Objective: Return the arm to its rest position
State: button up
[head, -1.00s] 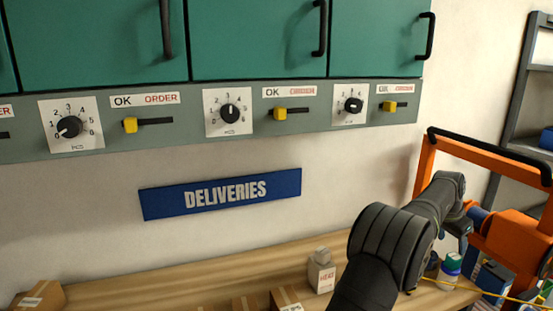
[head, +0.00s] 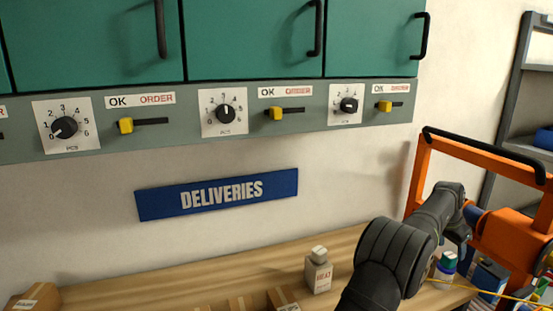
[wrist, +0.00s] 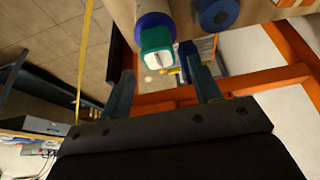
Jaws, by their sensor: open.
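My arm (head: 395,255) reaches up from the bottom right of the head view, in front of the wooden counter. My gripper (wrist: 158,65) shows in the wrist view with its two fingers apart and nothing held between them. A bottle with a green cap (wrist: 157,45) is just beyond the fingertips; I cannot tell the exact gap. In the head view the fingers are hard to make out against the orange frame.
An orange frame (head: 480,150) with a black handle stands close to my arm at the right. Teal cabinets (head: 255,40) hang above.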

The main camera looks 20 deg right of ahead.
jog(key=s+a+r, duration=0.1)
jog(key=s+r, duration=0.6)
jog(key=s, duration=0.5)
jog(key=shift+n, duration=0.5)
jog(key=w+a+f, duration=0.4)
jog(key=w+a, duration=0.3)
jog(key=w, duration=0.4)
jog(key=w+a+f, duration=0.5)
jog(key=w+a, duration=0.2)
jog(key=w, duration=0.4)
jog(key=w+a+f, duration=0.4)
jog(key=w+a, duration=0.4)
jog(key=w, duration=0.3)
jog(key=shift+f, duration=0.25)
